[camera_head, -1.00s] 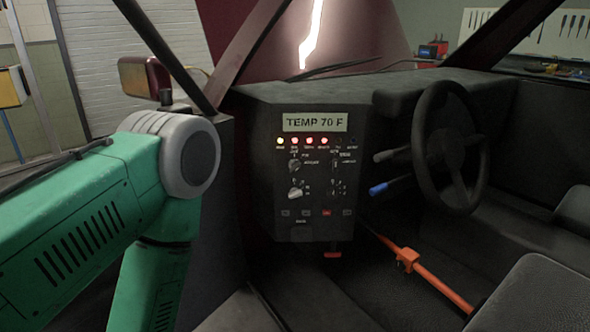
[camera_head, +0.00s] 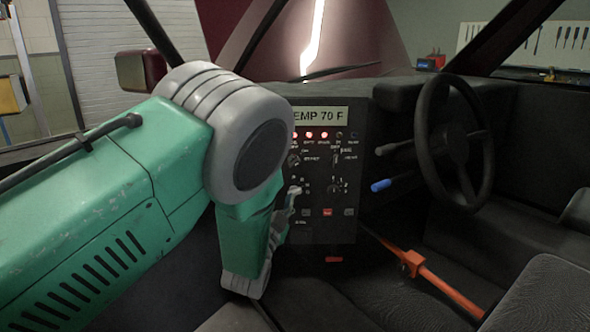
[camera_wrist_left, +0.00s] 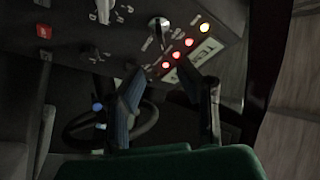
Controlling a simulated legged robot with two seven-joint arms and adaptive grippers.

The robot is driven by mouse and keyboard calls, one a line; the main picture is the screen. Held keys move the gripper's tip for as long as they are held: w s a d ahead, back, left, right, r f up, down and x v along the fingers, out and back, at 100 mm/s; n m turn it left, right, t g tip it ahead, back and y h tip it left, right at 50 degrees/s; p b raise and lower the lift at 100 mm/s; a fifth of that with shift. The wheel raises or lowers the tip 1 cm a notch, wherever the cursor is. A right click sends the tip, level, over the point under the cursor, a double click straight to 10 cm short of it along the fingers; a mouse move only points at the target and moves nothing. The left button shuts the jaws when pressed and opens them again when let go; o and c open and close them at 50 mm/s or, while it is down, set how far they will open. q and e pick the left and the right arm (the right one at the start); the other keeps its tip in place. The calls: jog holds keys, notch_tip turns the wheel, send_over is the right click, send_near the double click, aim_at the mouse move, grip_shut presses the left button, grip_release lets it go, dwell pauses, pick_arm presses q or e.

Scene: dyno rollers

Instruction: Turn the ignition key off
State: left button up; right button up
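The dark control panel (camera_head: 325,225) carries a silver key-like switch (camera_head: 293,192) low on its left side, partly beside my arm. In the left wrist view, what looks like the same silver piece (camera_wrist_left: 104,10) is at the top edge. A dark round switch with a pale lever (camera_wrist_left: 158,24) sits nearer the lit lamps. My left gripper (camera_wrist_left: 172,80) is open and empty, its two dark fingers apart below the panel switches in that view and not visibly touching them. In the head view my green and grey left arm hides the fingers. My right gripper is not in view.
A steering wheel (camera_head: 455,145) and a blue-tipped stalk (camera_head: 380,185) are right of the panel. An orange lever (camera_head: 430,273) lies low at right, near the seat (camera_head: 545,295). Red lamps (camera_head: 309,135) glow under the temperature sign (camera_head: 322,115). A pillar and windscreen stand behind.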

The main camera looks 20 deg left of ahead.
aim_at(293, 168)
pick_arm(q)
jog(key=b+x, duration=0.2)
jog(key=x, duration=0.9)
jog(key=shift+w, duration=0.4)
grip_shut()
